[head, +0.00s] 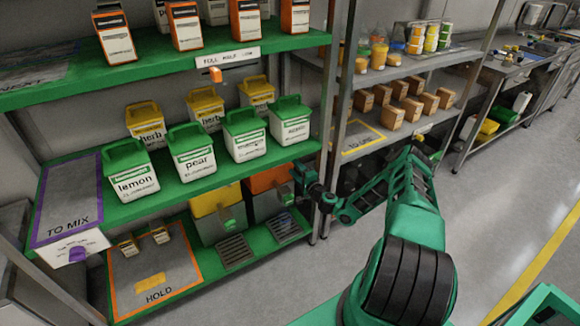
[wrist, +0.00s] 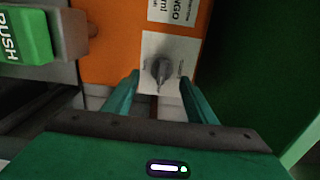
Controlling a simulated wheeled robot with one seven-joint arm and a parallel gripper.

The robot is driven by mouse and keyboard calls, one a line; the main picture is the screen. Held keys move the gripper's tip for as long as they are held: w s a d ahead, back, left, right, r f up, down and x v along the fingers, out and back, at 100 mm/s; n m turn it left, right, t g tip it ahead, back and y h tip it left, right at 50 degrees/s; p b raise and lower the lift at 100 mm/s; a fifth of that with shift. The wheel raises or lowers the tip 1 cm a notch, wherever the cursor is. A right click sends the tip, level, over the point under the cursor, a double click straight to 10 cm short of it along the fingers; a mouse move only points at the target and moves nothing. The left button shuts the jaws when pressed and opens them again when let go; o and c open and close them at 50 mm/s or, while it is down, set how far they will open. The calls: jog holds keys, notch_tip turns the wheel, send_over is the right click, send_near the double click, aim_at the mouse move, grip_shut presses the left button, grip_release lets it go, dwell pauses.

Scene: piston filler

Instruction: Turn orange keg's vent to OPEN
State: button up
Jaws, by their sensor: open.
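The orange keg (head: 268,180) stands at the right end of the lower green shelf in the head view. Its orange front (wrist: 104,45) fills the upper middle of the wrist view. The vent is a dark grey knob (wrist: 160,70) on a pale plate (wrist: 152,42); its ridge lies roughly up and down in the picture. The small plate markings are unreadable, so the setting is unclear. My gripper (head: 302,178) is at the keg's right side. In the wrist view my gripper (wrist: 160,92) is open, with one finger on either side of the knob and visible gaps between.
A green PUSH tap (wrist: 24,38) is left of the vent. A yellow keg (head: 208,200) stands left of the orange one. The green shelf with labelled tubs (head: 195,160) is above, and a metal post (head: 335,110) stands close right of my gripper.

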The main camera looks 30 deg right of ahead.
jog(key=s, duration=0.7)
jog(key=shift+d, duration=0.15)
jog(key=shift+f, duration=0.1)
